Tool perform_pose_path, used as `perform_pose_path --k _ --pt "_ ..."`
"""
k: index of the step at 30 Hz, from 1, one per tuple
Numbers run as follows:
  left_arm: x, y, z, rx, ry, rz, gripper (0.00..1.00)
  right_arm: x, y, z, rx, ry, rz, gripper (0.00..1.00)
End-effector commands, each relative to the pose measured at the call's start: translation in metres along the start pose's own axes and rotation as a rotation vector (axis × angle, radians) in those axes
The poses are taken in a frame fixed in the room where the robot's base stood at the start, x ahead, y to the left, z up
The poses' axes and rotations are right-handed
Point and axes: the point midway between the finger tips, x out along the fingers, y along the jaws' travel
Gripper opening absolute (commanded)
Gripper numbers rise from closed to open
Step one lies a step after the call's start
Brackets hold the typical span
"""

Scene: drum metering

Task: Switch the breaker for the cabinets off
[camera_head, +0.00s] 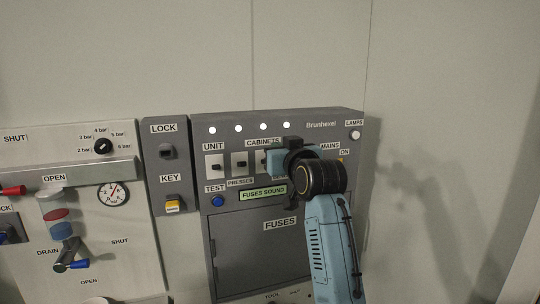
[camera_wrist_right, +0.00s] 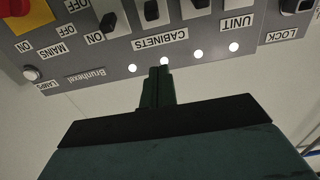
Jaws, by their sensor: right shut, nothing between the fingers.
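The grey breaker panel (camera_head: 325,122) has a row of black-lever switches under several white lamps. The CABINETS label (camera_head: 262,142) is above the third switch from the left (camera_head: 260,160), which my right gripper partly covers. In the right wrist view the panel is upside down, with the CABINETS label (camera_wrist_right: 160,38) beside a switch lever (camera_wrist_right: 152,10). My right gripper (camera_wrist_right: 158,74) is shut and empty, its fingertips near the lamp row by that label. In the head view the right gripper (camera_head: 279,161) is in front of the panel's middle; its fingertips are hard to make out. My left gripper is not in view.
The UNIT switch (camera_head: 214,166) and a second switch (camera_head: 239,163) stand close to the left. A yellow MAINS plate (camera_wrist_right: 25,12) with a red part is on the other side. Below are a blue TEST button (camera_head: 217,201), a green FUSES SOUND display (camera_head: 263,193) and the fuse door (camera_head: 240,250).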

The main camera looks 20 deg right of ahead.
Motion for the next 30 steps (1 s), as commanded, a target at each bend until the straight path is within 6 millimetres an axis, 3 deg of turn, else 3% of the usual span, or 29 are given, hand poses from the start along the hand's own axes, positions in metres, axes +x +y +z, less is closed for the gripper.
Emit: perform_pose_path --k 17,24,30 --pt "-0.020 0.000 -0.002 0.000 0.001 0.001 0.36 0.081 0.000 -0.002 0.001 -0.002 0.000 0.00" --pt "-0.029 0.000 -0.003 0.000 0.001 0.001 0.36 0.071 0.000 0.029 0.001 -0.002 0.000 0.00" --pt "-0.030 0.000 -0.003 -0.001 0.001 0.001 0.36 0.068 0.000 0.037 0.001 0.001 0.000 0.00"
